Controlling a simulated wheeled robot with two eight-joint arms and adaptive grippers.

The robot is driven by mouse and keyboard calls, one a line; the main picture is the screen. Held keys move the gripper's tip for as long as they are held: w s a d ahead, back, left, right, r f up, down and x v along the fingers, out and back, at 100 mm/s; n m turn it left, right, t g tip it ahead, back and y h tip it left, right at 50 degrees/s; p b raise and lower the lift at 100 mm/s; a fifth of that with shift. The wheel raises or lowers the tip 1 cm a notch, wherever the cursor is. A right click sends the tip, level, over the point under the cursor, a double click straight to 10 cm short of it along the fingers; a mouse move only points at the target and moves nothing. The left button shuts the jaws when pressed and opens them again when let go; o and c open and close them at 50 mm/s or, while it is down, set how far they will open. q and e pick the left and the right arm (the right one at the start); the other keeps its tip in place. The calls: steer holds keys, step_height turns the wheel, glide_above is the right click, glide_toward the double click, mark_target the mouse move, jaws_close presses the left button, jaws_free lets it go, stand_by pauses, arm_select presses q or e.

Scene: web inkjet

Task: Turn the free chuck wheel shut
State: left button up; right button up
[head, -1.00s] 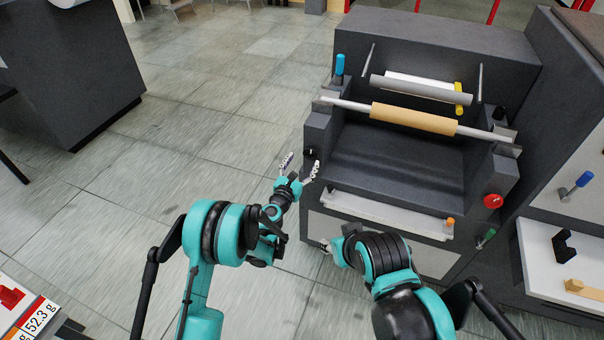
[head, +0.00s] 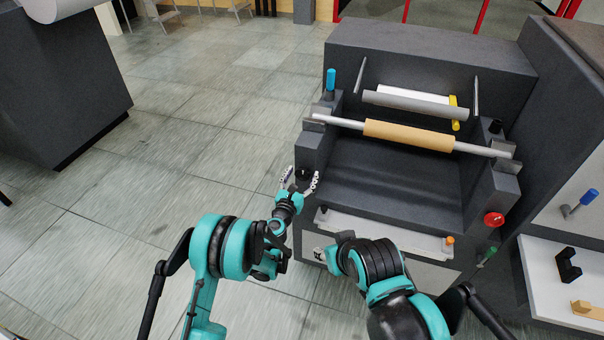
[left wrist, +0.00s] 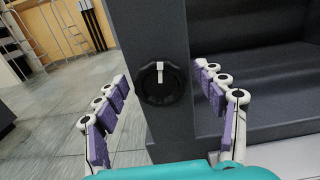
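The chuck wheel is a black round knob (left wrist: 160,83) with a white bar, on the front face of the machine's dark left post (left wrist: 150,30) in the left wrist view. The bar stands about upright. My left gripper (left wrist: 164,95) is open, its purple-padded fingers spread on either side of the knob, with no contact visible. In the head view my left gripper (head: 301,178) is at the left post, and the knob is small between its fingers. My right gripper (head: 322,254) is low in front of the machine, partly hidden by its arm; its fingers are unclear.
A shaft with a tan roll (head: 409,135) spans the two posts. A red knob (head: 493,219) is on the right post. A light tray ledge (head: 385,233) runs below, near my right arm. Open tiled floor (head: 150,180) lies left of the machine.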

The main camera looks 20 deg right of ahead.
arm_select(q)
steer(key=c, duration=1.2)
steer(key=shift+o, duration=0.2)
steer(key=shift+m, duration=0.4)
steer(key=m, duration=0.4)
steer(key=shift+m, duration=0.4)
steer(key=m, duration=0.5)
steer(key=shift+d+f, duration=0.1)
steer(key=m, duration=0.5)
steer(key=shift+m, duration=0.4)
steer(key=m, duration=0.5)
steer(key=shift+f, duration=0.15)
steer(key=shift+m, duration=0.4)
